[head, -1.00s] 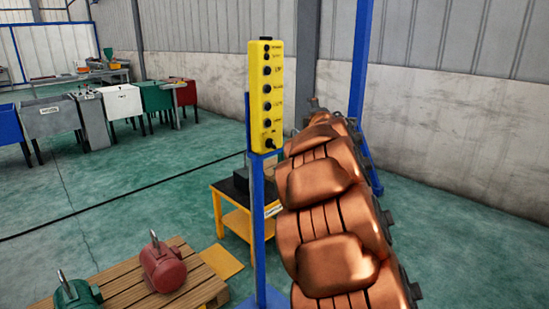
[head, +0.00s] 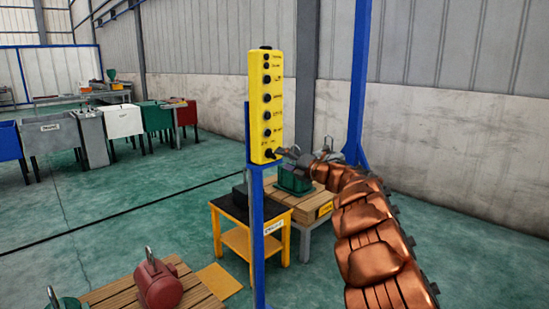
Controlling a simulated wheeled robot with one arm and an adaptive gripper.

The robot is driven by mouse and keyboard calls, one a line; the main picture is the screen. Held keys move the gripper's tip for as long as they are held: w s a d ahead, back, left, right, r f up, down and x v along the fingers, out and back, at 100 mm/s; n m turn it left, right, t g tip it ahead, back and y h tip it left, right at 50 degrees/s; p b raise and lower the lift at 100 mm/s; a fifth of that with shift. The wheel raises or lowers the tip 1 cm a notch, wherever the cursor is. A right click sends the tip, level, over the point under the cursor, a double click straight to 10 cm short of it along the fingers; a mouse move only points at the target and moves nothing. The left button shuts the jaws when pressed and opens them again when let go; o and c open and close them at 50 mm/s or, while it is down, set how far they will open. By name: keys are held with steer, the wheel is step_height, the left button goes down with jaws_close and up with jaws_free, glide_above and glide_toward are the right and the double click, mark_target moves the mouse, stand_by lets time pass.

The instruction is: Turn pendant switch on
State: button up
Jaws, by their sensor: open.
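The yellow pendant (head: 257,105) is a tall box with a column of black buttons, mounted upright on a blue post (head: 258,215). A black rotary switch (head: 269,154) sits at its lower end. Which way its knob points is too small to tell. My copper-coloured arm reaches in from the lower right.
A yellow table with a black top (head: 238,208) stands behind the post. A green hoist part (head: 294,178) rests on wooden pallets behind my gripper. A red motor (head: 158,286) lies on a pallet at lower left. Coloured bins line the left back. The floor at right is clear.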

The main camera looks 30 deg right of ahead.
mark_target(273, 156)
steer(key=shift+p+x, duration=0.45)
steer(key=shift+x, duration=2.05)
steer(key=c, duration=1.1)
